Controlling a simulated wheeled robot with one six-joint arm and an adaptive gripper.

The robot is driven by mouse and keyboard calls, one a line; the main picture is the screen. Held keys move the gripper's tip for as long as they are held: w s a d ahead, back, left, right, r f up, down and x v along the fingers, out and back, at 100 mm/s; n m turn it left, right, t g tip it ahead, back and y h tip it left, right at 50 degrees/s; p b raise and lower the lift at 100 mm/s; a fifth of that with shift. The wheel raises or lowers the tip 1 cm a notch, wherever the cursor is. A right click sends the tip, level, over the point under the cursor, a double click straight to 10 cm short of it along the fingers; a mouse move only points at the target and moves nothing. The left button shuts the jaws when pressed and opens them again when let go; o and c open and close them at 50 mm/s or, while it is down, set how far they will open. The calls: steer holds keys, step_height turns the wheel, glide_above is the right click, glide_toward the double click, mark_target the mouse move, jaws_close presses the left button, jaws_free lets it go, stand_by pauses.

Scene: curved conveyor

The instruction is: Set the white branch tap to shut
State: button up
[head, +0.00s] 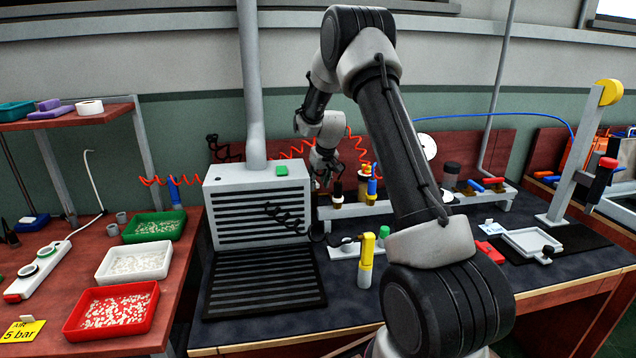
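A pale grey rail (345,212) with several taps runs along the back of the dark bench. An upright blue-handled tap (372,188) stands on it left of my arm link. A blue lever (475,186) and a red lever (494,181) show at its right end. I cannot make out a white tap handle; my arm hides the middle of the rail. My gripper (324,178) is above the rail's left part, pointing down near a dark-topped brass fitting (338,190). Its fingers are too small and dark to show whether they are open or touching anything.
A grey slatted box (258,205) with a vertical duct stands just left of the rail. A yellow marker-like bottle (366,262) and a small white stand (345,250) are in front. Coiled orange hoses (292,152) hang behind.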

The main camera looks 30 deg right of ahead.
steer(key=shift+w+f, duration=0.2)
steer(key=shift+f, duration=0.15)
jaws_close()
steer(key=shift+a+m, duration=0.35)
steer(key=shift+m, duration=0.35)
jaws_free()
steer(key=shift+r, duration=0.1)
steer(key=v, duration=1.1)
steer(key=shift+s+a+r, duration=0.2)
steer(key=shift+a+r, duration=0.1)
steer(key=shift+r, duration=0.05)
